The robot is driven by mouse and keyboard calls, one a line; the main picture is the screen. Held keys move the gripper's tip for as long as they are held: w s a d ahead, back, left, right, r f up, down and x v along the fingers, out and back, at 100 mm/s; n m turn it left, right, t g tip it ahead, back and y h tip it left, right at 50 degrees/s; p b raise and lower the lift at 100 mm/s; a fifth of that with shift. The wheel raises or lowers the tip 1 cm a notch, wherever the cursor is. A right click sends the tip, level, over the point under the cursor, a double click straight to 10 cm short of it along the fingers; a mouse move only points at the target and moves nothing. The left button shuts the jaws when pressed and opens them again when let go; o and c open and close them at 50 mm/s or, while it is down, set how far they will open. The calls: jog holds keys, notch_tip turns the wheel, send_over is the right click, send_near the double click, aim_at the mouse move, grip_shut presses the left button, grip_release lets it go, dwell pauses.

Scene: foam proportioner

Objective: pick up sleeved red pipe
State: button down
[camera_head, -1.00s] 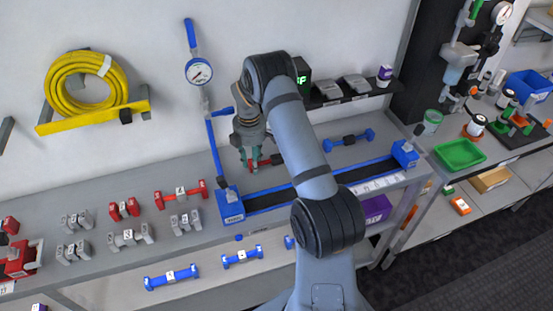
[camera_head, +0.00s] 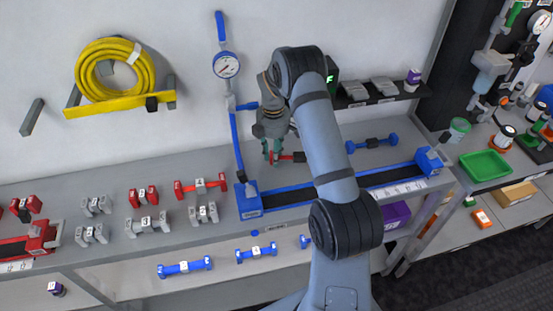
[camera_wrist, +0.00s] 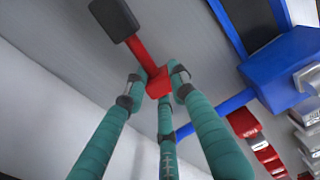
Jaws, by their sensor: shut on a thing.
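The sleeved red pipe (camera_wrist: 148,62) is held near its flanged end, and a dark sleeve (camera_wrist: 113,18) covers its other visible part in the wrist view. My gripper (camera_wrist: 157,92) has teal fingers closed around the red flanged end. In the head view, my gripper (camera_head: 271,158) points down over the back of the bench, and the red pipe (camera_head: 287,157) sticks out to its right. My arm hides part of the pipe there. I cannot tell whether the pipe touches the bench.
A blue rail fixture (camera_head: 249,203) with a dark track lies just in front. A blue upright with a gauge (camera_head: 227,66) stands close left of my gripper. Several red and grey fittings (camera_head: 149,222) sit to the left. A blue sleeved pipe (camera_head: 370,144) lies to the right.

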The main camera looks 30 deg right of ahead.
jog(key=r, duration=0.1)
jog(key=r+b, duration=0.1)
jog(key=shift+s+d+r, duration=0.15)
jog(key=shift+s+r, duration=0.1)
jog(key=shift+r, duration=0.1)
jog(key=s+d+r+p, duration=0.1)
jog(key=s+r+p, duration=0.3)
jog(key=s+r, duration=1.1)
jog(key=shift+s+d+r, duration=0.15)
jog(key=shift+s+r, duration=0.25)
jog(key=shift+r, duration=0.05)
